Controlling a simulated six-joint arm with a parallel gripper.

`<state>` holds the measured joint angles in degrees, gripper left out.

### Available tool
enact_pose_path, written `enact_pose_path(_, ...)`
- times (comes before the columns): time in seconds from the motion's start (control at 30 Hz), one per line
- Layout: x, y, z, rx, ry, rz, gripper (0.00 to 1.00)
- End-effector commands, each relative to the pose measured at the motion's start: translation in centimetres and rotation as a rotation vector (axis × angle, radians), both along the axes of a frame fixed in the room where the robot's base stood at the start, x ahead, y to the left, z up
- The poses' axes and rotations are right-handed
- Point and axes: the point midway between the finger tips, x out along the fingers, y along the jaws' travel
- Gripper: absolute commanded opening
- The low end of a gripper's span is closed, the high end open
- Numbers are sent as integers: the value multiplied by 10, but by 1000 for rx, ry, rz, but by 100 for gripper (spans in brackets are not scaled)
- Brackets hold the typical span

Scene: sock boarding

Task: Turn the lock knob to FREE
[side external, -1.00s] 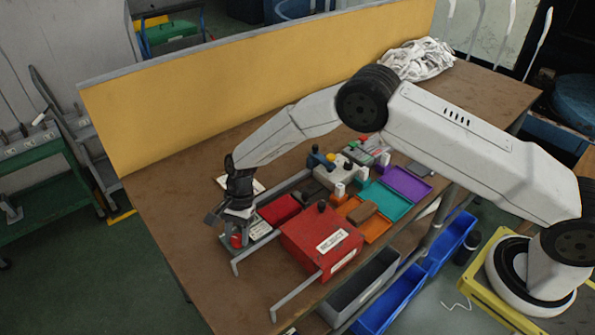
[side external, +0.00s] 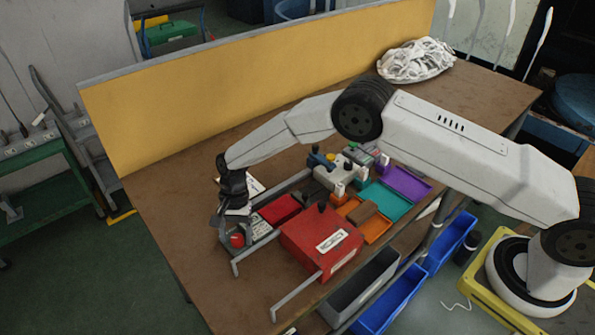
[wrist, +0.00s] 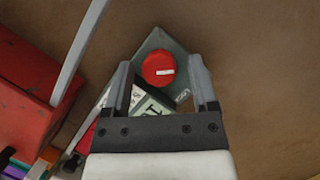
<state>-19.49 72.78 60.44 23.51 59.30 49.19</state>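The lock knob (wrist: 158,66) is a round red knob with a short white mark, which lies nearly crosswise in the wrist view. It sits on a grey-green panel (wrist: 158,42) and also shows in the side view (side external: 237,240). My gripper (wrist: 159,66) is open and empty. Its two fingers stand apart to the left and right of the knob in the wrist view. In the side view my gripper (side external: 229,222) is just above the knob, and I cannot tell the exact gap. A label with large letters lies partly hidden between the fingers; I cannot read it.
A red REJECT box (side external: 310,240) stands right of the panel, with a grey metal rail (side external: 297,295) beside it. Orange, teal (side external: 388,200) and purple trays lie farther right. A white pile (side external: 415,60) lies at the back. Bare table is left of the knob.

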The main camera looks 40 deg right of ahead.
Motion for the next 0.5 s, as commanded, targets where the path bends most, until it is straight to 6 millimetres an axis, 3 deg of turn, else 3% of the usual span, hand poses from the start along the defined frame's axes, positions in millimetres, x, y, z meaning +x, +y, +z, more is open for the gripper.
enact_pose_path(0.27, -1, -2, -1, -2, 5, -37, 81)
enact_pose_path(0.5, -2, -2, -1, -2, 3, -181, 81)
